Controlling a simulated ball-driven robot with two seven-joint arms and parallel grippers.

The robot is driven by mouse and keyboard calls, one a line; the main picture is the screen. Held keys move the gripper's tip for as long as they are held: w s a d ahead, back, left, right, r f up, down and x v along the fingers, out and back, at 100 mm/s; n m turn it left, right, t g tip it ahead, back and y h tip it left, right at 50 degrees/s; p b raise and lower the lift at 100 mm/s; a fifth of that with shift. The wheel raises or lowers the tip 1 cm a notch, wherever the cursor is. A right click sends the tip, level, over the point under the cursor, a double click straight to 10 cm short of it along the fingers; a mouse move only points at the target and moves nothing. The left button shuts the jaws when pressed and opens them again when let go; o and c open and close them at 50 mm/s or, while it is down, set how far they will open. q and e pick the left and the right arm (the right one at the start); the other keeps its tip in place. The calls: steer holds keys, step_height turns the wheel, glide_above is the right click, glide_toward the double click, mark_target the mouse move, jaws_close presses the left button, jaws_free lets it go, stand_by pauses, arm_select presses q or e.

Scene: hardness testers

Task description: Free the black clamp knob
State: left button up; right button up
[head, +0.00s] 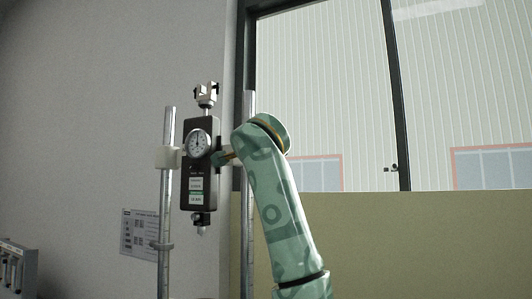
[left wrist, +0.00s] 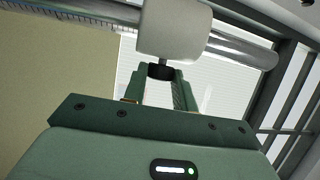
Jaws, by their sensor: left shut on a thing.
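The black clamp knob (left wrist: 160,71) sits under a white clamp block (left wrist: 174,28) in the left wrist view. My left gripper (left wrist: 158,80) has its two green fingers on either side of the knob, shut on it. The knob cannot be made out there, as my gripper and arm cover that area. My right gripper is in neither view.
The tester hangs between two upright metal posts, the left one (head: 166,210) with a white clamp block (head: 167,157) and the right one (head: 248,220). A printed sheet (head: 139,233) is on the wall behind.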

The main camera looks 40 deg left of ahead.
arm_select(q)
steer(key=o, duration=1)
steer(key=shift+d, duration=0.1)
steer(key=shift+c, duration=0.2)
steer(key=b+v, duration=0.2)
steer(key=v, duration=1.4)
steer(key=shift+d, duration=0.15)
